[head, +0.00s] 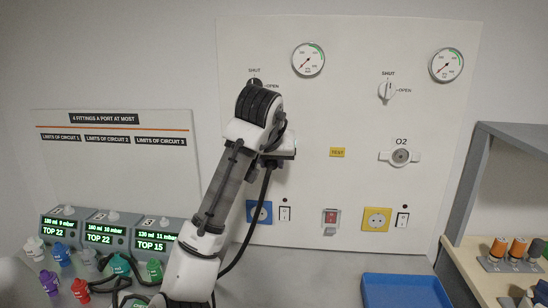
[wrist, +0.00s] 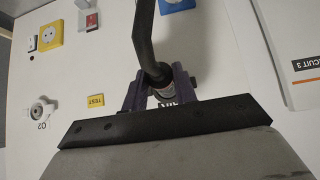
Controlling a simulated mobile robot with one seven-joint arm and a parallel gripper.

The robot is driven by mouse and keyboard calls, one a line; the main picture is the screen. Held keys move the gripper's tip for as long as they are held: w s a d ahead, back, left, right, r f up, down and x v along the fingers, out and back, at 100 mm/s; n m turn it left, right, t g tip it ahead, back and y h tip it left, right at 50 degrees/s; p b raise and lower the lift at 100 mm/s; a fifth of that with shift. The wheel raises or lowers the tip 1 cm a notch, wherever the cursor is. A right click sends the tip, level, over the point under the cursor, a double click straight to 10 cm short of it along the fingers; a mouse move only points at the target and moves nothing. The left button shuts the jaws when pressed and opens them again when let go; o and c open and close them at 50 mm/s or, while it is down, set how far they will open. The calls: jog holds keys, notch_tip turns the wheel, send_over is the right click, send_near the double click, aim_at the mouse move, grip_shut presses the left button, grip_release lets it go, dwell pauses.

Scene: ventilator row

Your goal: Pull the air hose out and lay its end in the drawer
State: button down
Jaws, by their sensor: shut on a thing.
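My gripper (wrist: 160,90) is shut on the end fitting of the black air hose (wrist: 146,38), at the wall panel beside a label that reads AIR. Whether the fitting is still seated in its outlet is hidden. In the head view my gripper (head: 284,152) is mostly behind my arm, and the hose (head: 258,205) hangs from it and curves down left. The air outlet is hidden. The air valve knob (head: 254,83) is partly behind my arm, near the SHUT mark. No drawer can be made out for certain; a blue open tray (head: 405,278) sits low at the right.
The O2 outlet (head: 400,157) and a yellow socket (head: 376,219) are right of my arm; a blue socket (head: 259,212) is close by the hose. Display boxes (head: 106,234) and several coloured fittings stand at lower left. A grey shelf (head: 486,190) bounds the right.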

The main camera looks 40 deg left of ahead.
jog(key=shift+s, duration=0.1)
dwell(0.3)
jog(key=shift+s+d+b, duration=0.5)
jog(key=shift+s+d, duration=0.15)
jog(key=shift+s, duration=0.35)
jog(key=shift+s+d, duration=0.35)
jog(key=shift+s, duration=0.2)
jog(key=shift+s+d, duration=0.3)
jog(key=shift+s, duration=0.25)
jog(key=shift+r, duration=0.1)
